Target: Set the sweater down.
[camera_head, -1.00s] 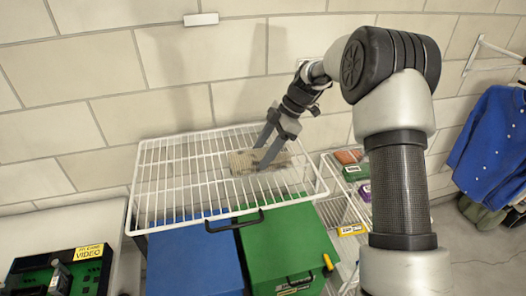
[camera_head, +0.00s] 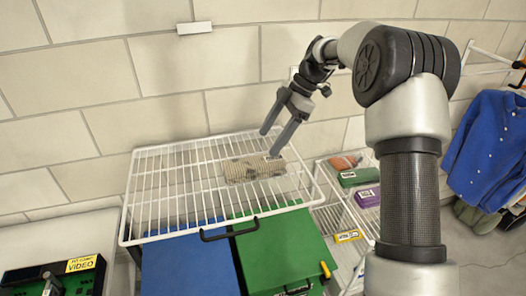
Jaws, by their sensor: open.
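The folded sweater (camera_head: 250,169) is a small beige-grey bundle lying on the white wire shelf (camera_head: 160,205), right of the shelf's middle. My gripper (camera_head: 268,143) is open above and just behind the sweater, its two fingers pointing down and to the left. The nearer fingertip overlaps the sweater's far right edge in the picture; I cannot tell whether it touches. Nothing is held between the fingers.
A blue box (camera_head: 190,265) and a green box (camera_head: 285,250) stand below the front of the shelf. A lower wire rack (camera_head: 335,220) with small coloured packages is to the right. A blue jacket (camera_head: 490,145) hangs at far right. The brick wall is close behind.

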